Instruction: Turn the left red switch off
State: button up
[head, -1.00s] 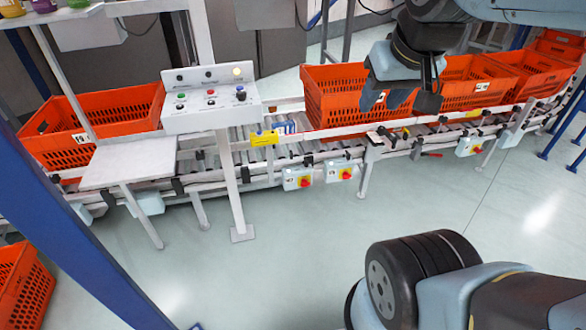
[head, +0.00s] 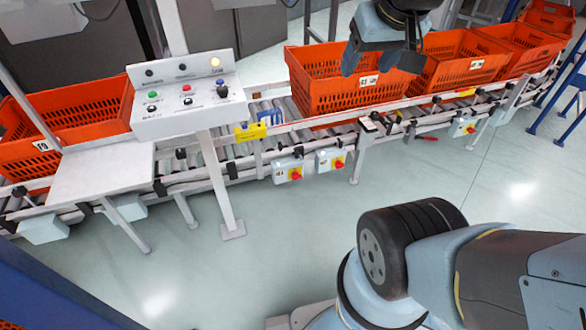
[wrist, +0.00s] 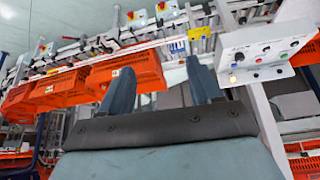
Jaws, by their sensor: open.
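Two red rotary switches on yellow plates sit on pale boxes along the conveyor's front side. The left red switch (head: 296,174) is nearer the control panel. The right red switch (head: 338,163) is just beside it. In the wrist view, which looks upside down, the two switch boxes show at the top edge. My gripper (head: 382,58) is open and empty, up in front of the orange totes, above and to the right of both switches and well apart from them. Its two fingers (wrist: 158,66) point toward the conveyor in the wrist view.
A control panel (head: 185,95) with buttons and a lit yellow lamp stands on a post left of the switches. Orange totes (head: 340,85) rest on the roller conveyor. Another switch box (head: 463,127) is farther right. The floor (head: 290,240) before the switches is clear.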

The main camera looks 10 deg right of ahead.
jog(key=shift+o, duration=1.4)
jog(key=w+d+f+t, duration=0.1)
jog(key=w, duration=1.6)
jog(key=shift+d+n+t, duration=0.3)
jog(key=shift+d+n, duration=0.1)
jog(key=w+d+f+n+t, duration=0.1)
jog(key=w+f, duration=0.6)
jog(key=w, duration=0.6)
jog(key=w+d+f+n+t, duration=0.1)
jog(key=w+f+t, duration=0.1)
jog(key=w+f, duration=0.85)
jog(key=w+f+t+y, duration=0.1)
jog(key=w+f, duration=0.9)
jog(key=w, duration=0.1)
jog(key=m+t+y, duration=0.1)
jog(key=m+t, duration=0.1)
jog(key=t, duration=0.5)
send_near(296, 175)
jog(key=w, duration=0.7)
jog(key=shift+a, duration=0.25)
